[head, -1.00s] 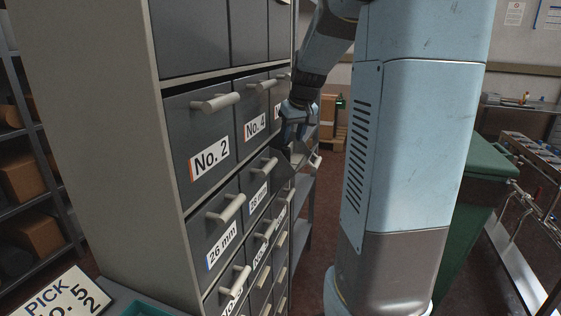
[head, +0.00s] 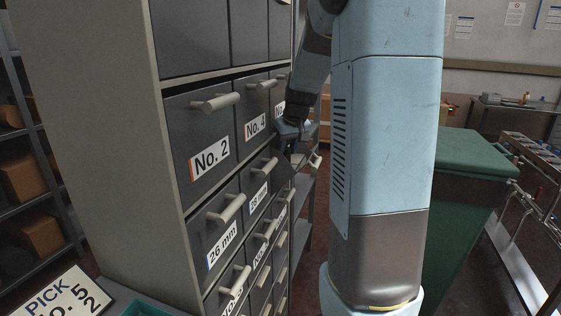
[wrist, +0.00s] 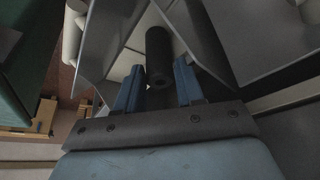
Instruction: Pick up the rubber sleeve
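The rubber sleeve appears to be the black cylinder (wrist: 158,52) in the wrist view. Gaps show between the fingers and the sleeve. In the head view my gripper (head: 287,146) is at the pulled-out drawer (head: 279,176) on the cabinet's front. The sleeve is hidden there.
The grey cabinet (head: 120,150) has several labelled drawers with pale handles. A green bin (head: 470,200) and a rack (head: 535,165) are on the right. Open shelves (head: 25,160) stand at left.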

